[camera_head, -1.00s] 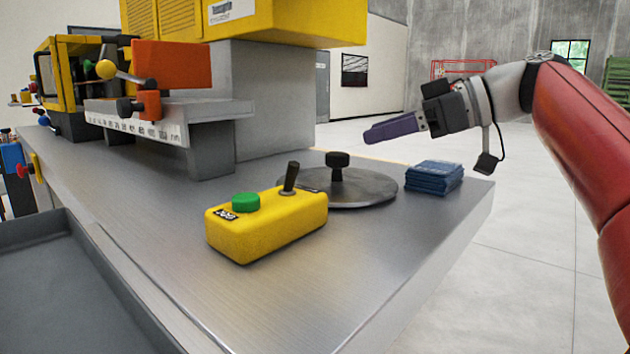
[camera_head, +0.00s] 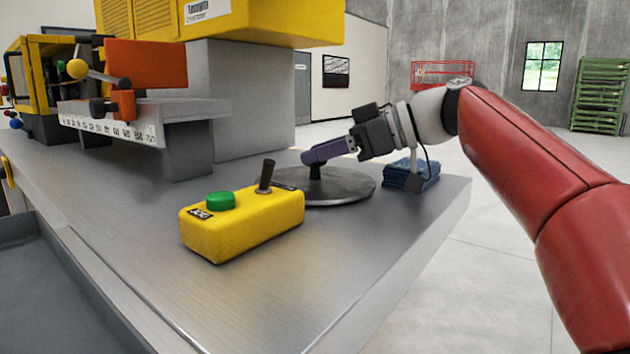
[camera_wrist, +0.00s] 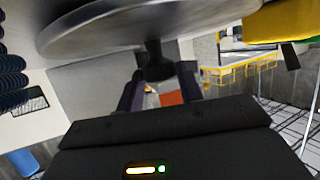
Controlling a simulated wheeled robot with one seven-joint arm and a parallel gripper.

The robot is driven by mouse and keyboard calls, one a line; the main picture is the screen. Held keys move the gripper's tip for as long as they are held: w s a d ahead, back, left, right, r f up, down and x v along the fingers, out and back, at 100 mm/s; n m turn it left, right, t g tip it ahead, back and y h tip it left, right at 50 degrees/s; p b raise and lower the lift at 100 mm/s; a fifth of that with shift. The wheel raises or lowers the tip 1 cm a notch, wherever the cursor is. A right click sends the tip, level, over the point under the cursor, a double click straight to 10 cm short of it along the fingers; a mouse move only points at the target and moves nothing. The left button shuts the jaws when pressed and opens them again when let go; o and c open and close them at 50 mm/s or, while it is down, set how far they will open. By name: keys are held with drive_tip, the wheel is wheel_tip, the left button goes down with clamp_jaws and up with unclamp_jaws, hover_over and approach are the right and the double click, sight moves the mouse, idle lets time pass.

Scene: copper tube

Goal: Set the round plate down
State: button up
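The round plate (camera_head: 345,188) is a flat dark metal disc with a black knob (camera_head: 315,173) standing up from its middle. It lies on the metal bench top. In the wrist view the plate (camera_wrist: 150,25) fills the upper edge, with its knob (camera_wrist: 154,62) pointing down in the picture. My gripper (camera_head: 308,156) has purple fingers and is at the knob, partly hiding its top. In the wrist view the gripper (camera_wrist: 160,88) is open, one finger on each side of the knob with gaps between.
A yellow control box (camera_head: 243,224) with a green button and a lever stands just left of the plate. A stack of blue cloths (camera_head: 410,176) lies to its right, close under my wrist. A large yellow and grey machine (camera_head: 240,100) stands behind.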

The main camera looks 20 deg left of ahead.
clamp_jaws()
